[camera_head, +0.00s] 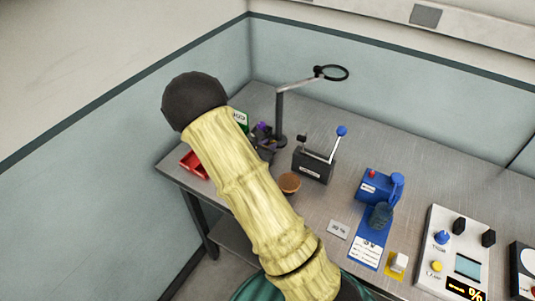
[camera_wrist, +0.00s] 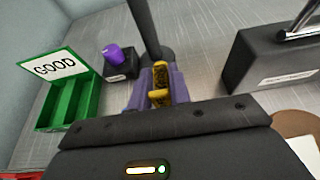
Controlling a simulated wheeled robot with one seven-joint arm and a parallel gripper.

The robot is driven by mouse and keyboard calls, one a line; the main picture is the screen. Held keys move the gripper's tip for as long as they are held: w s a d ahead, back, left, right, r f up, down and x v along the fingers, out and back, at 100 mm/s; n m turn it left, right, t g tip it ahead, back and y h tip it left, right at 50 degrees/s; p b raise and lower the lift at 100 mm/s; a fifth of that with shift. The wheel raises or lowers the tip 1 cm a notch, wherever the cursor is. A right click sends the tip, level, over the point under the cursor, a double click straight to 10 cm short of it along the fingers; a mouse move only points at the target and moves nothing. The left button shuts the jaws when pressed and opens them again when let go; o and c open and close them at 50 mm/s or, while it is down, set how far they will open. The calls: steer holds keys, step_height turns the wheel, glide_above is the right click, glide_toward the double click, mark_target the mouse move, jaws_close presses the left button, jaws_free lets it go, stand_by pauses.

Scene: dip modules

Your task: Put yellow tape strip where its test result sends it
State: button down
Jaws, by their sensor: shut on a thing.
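My gripper (camera_wrist: 158,92) is shut on the yellow tape strip (camera_wrist: 160,76), which shows between its purple fingers in the wrist view. It is in front of the black stand post, and the strip's lower end is hidden. A green tray (camera_wrist: 68,106) with a sign reading GOOD is to the left of my gripper. In the head view its sign (camera_head: 240,119) shows behind my arm, and the strip is hidden. A red tray (camera_head: 194,165) lies at the table's left edge, partly covered by my arm.
A purple knob on a black base (camera_wrist: 117,62) stands between the green tray and the post. A black lever device (camera_head: 313,165), a brown bowl (camera_head: 289,183), a blue device (camera_head: 376,186) and a panel with a display (camera_head: 452,255) are on the grey table (camera_head: 345,126).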

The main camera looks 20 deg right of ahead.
steer(key=shift+f, duration=0.1)
steer(key=shift+f, duration=2)
steer(key=shift+f, duration=0.2)
steer(key=c, duration=1.3)
jaws_free()
steer(key=shift+r, duration=0.2)
